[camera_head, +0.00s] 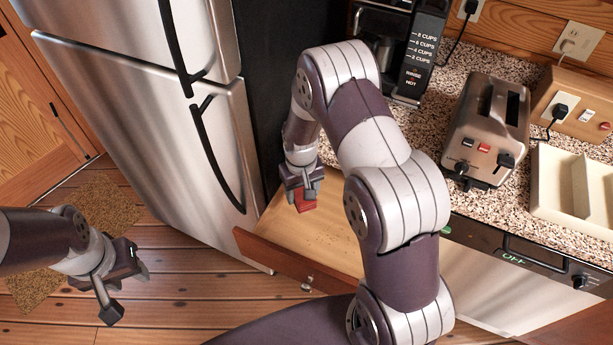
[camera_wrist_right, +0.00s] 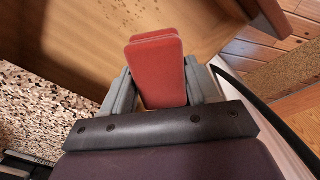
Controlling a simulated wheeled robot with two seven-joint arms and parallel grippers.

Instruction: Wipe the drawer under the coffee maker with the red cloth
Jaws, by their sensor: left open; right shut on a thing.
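The coffee maker (camera_head: 398,48) stands on the counter against the back, partly hidden by my right arm. The drawer (camera_head: 325,240) below it is pulled out, and its light wooden inside shows with some dark specks. My right gripper (camera_head: 303,196) is shut on the red cloth (camera_wrist_right: 156,72), a folded pad, over the back left part of the drawer. I cannot tell whether the cloth touches the drawer bottom. My left gripper (camera_head: 122,285) is open and empty above the floor.
A steel fridge (camera_head: 150,110) stands left of the drawer. A toaster (camera_head: 487,130) and a cream divided tray (camera_head: 575,195) are on the speckled counter (camera_head: 440,120) at right. An oven front (camera_head: 490,285) is below. A brown mat (camera_head: 90,215) lies on the wooden floor.

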